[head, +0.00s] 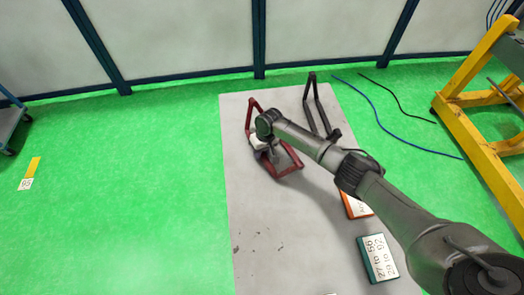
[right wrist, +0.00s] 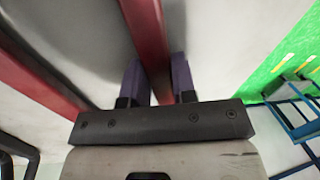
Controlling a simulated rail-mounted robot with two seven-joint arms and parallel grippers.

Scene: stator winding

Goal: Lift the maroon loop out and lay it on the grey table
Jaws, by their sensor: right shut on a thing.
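The maroon loop (head: 289,167) is over the upper part of the grey table (head: 258,235) in the head view. My right gripper (head: 268,150) covers part of its middle. In the right wrist view, one bar of the maroon loop (right wrist: 149,40) passes between the two fingers of my right gripper (right wrist: 159,85), which is shut on it. Another maroon bar (right wrist: 38,78) runs along the left of that view. A grey surface lies behind the loop; I cannot tell whether the loop touches it. My left gripper is not in view.
A black loop (head: 310,100) stands just right of the maroon one. An orange-edged box (head: 354,206) and a teal box (head: 378,259) with labels lie on the table's right side, near my right arm. The table's lower left is clear. A yellow frame (head: 468,125) stands at right.

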